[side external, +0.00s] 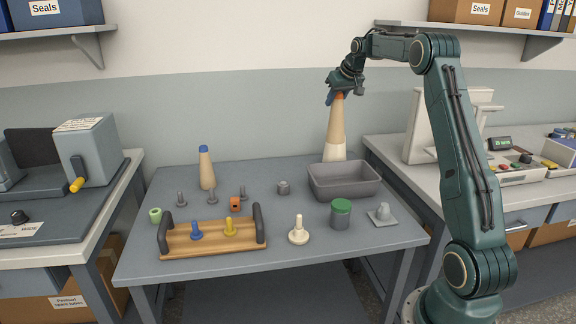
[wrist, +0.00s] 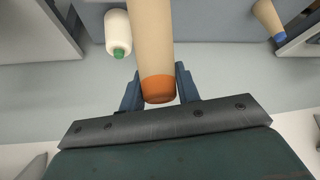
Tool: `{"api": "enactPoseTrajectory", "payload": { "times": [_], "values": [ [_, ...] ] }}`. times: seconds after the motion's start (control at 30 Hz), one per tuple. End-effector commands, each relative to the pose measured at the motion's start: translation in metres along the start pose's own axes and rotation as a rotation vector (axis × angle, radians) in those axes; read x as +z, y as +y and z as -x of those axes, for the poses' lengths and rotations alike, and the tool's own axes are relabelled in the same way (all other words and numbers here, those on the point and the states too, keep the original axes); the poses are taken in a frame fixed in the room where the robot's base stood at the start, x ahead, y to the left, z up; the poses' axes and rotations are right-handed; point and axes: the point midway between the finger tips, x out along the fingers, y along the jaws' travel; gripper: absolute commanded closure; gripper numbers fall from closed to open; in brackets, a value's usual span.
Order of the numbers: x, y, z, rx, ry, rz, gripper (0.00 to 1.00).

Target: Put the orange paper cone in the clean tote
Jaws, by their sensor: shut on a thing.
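The orange paper cone (side external: 337,122) is tan with an orange tip and hangs upright, tip up, from my gripper (side external: 337,97). In the wrist view my gripper (wrist: 158,88) is shut around the orange end of the cone (wrist: 153,40), whose wide end runs out of frame. The grey open tote (side external: 350,192) stands at the right of the table and looks empty. The cone's lower end shows just above the tote's back rim; I cannot tell whether it is over or behind it. A white patch (side external: 335,152) shows at its foot.
A blue-tipped cone (side external: 206,168) stands at the back left. A wooden tray (side external: 212,246) with handles holds blue and yellow pegs. A green-lidded jar (side external: 341,215) stands before the tote. A green-tipped white bobbin (wrist: 117,32) shows beside the held cone.

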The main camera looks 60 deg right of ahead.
Motion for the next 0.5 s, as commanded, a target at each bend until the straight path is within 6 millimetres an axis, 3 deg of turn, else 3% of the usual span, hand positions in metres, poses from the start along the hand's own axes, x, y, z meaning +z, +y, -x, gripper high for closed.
{"api": "enactPoseTrajectory", "payload": {
  "times": [0.03, 0.2, 0.5],
  "values": [
    [-0.001, 0.015, 0.000, 0.017, 0.001, -0.028, 1.00],
    [-0.001, 0.042, 0.001, 0.050, 0.003, -0.083, 1.00],
    [0.001, 0.049, -0.001, 0.059, 0.002, -0.099, 1.00]
  ]
}}
